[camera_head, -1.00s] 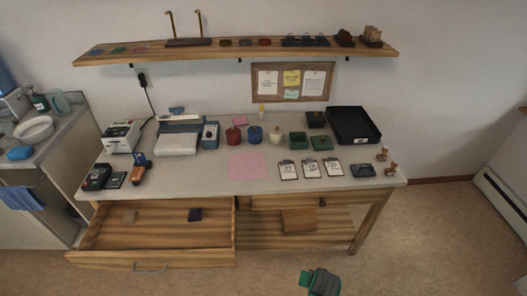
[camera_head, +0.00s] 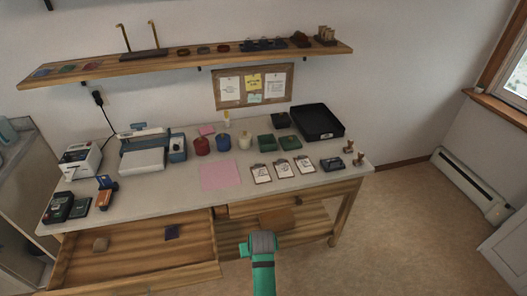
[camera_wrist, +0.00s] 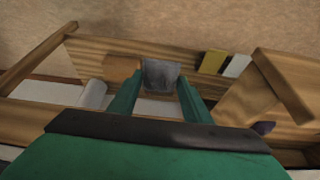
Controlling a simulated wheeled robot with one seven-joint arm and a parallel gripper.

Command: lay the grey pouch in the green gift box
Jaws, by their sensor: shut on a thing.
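The grey pouch (camera_wrist: 161,75) is between the two green fingertips of my gripper (camera_wrist: 158,90) in the wrist view, and the gripper is shut on it. In the head view my gripper (camera_head: 263,240) is in front of the table, right of the open drawer, with a grey shape at its tip. The green gift box (camera_head: 266,144) stands on the table toward the back, with a flatter green piece (camera_head: 290,142), perhaps its lid, just right of it. The gripper is apart from the box.
The open drawer (camera_head: 135,283) juts out at front left, holding a beige block (camera_head: 101,244) and a dark purple item (camera_head: 172,232). Clipboards (camera_head: 283,171), a pink sheet (camera_head: 220,175), coloured pots (camera_head: 223,144) and a black tray (camera_head: 318,135) crowd the tabletop. A shelf (camera_head: 110,73) hangs above.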

